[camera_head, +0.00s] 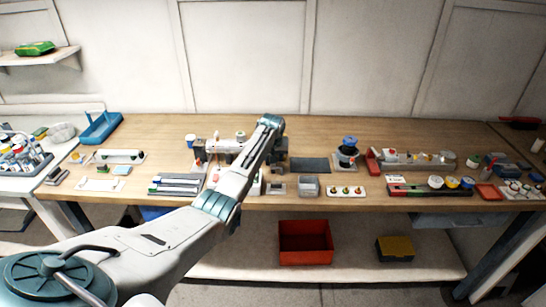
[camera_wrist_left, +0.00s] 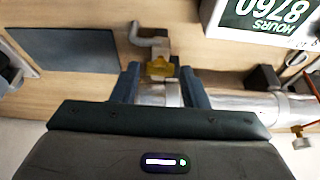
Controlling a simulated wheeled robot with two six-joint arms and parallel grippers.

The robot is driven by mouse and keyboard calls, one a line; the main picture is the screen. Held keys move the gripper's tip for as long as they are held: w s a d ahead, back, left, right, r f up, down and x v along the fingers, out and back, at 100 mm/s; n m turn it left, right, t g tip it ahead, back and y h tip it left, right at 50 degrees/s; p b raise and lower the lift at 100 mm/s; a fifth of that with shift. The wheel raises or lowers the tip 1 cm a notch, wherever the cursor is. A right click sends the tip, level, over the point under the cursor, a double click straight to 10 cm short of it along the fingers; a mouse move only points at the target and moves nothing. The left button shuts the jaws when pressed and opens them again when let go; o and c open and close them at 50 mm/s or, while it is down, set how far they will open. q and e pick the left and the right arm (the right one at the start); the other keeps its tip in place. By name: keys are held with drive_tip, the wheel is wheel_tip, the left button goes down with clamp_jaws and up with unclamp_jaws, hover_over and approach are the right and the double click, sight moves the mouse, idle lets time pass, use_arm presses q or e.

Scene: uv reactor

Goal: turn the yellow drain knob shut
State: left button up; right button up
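The yellow drain knob (camera_wrist_left: 160,68) shows in the left wrist view, on a fitting with a grey bent spout (camera_wrist_left: 148,40) on a silver pipe. My left gripper (camera_wrist_left: 161,80) is open. Its two dark fingers stand on either side of the knob and pipe, with a gap visible on each side; whether either finger touches cannot be told. In the head view my left arm reaches over the bench to the silver reactor (camera_head: 225,146); its wrist hides part of it, and the knob cannot be made out there. My right gripper is in neither view.
A display box (camera_wrist_left: 265,18) with upside-down digits sits close by. A red-handled valve (camera_wrist_left: 298,131) is on the pipe's right side. A dark mat (camera_wrist_left: 65,50) lies left of the spout. Small racks and trays line the wooden bench (camera_head: 330,130); a red bin (camera_head: 305,243) is below.

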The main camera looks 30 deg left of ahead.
use_arm(q)
drive_tip(key=shift+o, duration=0.6)
drive_tip(key=shift+s+d+r, duration=0.1)
drive_tip(key=shift+s+r, duration=0.05)
drive_tip(key=shift+r, duration=0.25)
drive_tip(key=b+v, duration=0.3)
drive_tip(key=v, duration=0.6)
drive_tip(key=shift+r, duration=0.4)
drive_tip(key=shift+s+d+f, duration=0.1)
